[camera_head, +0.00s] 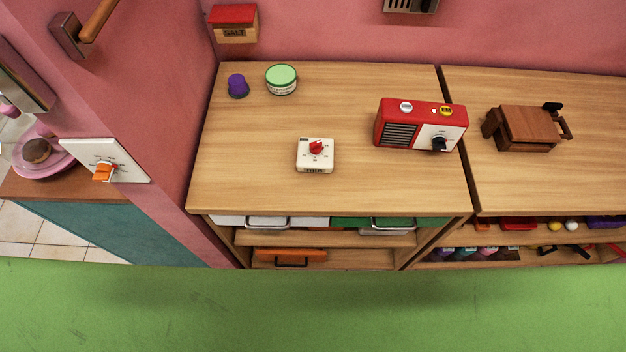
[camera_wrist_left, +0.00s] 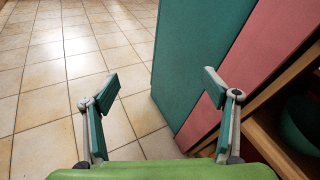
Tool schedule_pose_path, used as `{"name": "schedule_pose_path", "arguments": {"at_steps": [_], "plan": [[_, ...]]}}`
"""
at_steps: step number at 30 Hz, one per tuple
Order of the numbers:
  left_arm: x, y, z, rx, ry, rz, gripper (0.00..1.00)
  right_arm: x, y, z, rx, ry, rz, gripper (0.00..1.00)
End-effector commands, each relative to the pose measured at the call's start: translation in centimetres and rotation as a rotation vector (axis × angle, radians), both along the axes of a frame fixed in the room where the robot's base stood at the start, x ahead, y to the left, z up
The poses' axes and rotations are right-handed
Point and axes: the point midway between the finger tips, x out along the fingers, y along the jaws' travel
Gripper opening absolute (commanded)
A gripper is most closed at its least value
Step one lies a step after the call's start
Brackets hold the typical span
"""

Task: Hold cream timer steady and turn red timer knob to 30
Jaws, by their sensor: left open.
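The cream timer (camera_head: 307,163) sits on the wooden shelf top in the head view, left of the red radio. Its red knob (camera_head: 316,147) is on its upper face, with small dial marks around it; I cannot read the setting. Neither gripper shows in the head view. In the left wrist view my left gripper (camera_wrist_left: 160,90) is open and empty, its two fingers spread wide apart. It faces the tiled floor and a teal panel, away from the timer. My right gripper is in no view.
On the shelf top (camera_head: 250,185) stand a purple cup (camera_head: 237,86), a green-lidded jar (camera_head: 281,79) and a red radio (camera_head: 388,131). A brown wooden object (camera_head: 525,128) stands further right. A pink wall closes the left and back. The wood around the timer is clear.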

Motion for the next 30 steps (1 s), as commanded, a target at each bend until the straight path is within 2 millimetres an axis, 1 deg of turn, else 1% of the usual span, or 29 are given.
{"name": "schedule_pose_path", "arguments": {"at_steps": [1, 2, 3, 5, 6, 8, 9, 11, 13, 14, 15, 17, 18, 20, 21, 23, 25, 27, 29, 30], "plan": [[2.3, -1.3, 2.1, 0.025, -0.063, -0.021, 0.79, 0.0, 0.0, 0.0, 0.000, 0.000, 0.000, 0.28], [3.5, -2.1, 3.2, 0.037, -0.097, -0.032, 0.79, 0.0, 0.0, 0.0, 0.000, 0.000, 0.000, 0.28], [5.2, -3.0, 4.8, 0.047, -0.147, -0.040, 0.79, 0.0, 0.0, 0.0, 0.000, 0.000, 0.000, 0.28], [7.6, -4.6, 7.0, 0.053, -0.224, -0.049, 0.79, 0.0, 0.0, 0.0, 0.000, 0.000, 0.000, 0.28], [9.2, -5.7, 8.5, 0.049, -0.277, -0.052, 0.79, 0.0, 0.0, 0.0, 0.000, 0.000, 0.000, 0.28], [11.5, -7.2, 10.8, 0.039, -0.358, -0.054, 0.79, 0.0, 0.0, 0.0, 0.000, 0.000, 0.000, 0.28], [13.0, -8.2, 12.5, 0.027, -0.414, -0.051, 0.79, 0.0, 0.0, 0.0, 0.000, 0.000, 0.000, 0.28], [15.1, -9.8, 15.0, 0.001, -0.502, -0.049, 0.79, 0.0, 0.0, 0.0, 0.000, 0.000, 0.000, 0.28], [17.3, -11.5, 18.1, -0.043, -0.612, -0.042, 0.79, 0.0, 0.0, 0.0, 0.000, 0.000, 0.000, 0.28], [18.3, -12.3, 19.4, -0.070, -0.663, -0.040, 0.79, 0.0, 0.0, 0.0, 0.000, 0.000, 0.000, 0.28], [19.4, -13.3, 21.3, -0.114, -0.734, -0.035, 0.79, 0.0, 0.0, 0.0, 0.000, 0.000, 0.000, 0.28], [21.1, -14.8, 24.1, -0.204, -0.850, -0.029, 0.79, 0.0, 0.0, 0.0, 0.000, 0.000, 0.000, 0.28], [22.2, -15.9, 25.9, -0.290, -0.933, -0.027, 0.79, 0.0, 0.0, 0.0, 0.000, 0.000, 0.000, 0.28], [24.0, -17.7, 28.3, -0.471, -1.066, -0.025, 0.79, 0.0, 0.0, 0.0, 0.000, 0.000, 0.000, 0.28], [24.8, -18.8, 28.9, -0.602, -1.132, -0.024, 0.79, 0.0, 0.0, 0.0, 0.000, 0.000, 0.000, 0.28], [25.8, -20.3, 29.1, -0.787, -1.196, -0.017, 0.79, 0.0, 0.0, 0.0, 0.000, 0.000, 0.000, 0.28], [26.7, -22.1, 28.5, -0.998, -1.241, 0.006, 0.79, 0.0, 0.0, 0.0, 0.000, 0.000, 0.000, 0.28], [27.2, -23.8, 27.5, -1.206, -1.265, 0.046, 0.79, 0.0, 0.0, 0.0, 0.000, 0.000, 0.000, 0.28], [27.4, -25.5, 26.5, -1.382, -1.271, 0.099, 0.79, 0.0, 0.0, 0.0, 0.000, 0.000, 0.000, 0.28], [27.4, -26.5, 26.0, -1.496, -1.274, 0.141, 0.79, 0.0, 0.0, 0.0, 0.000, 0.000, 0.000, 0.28]]}}
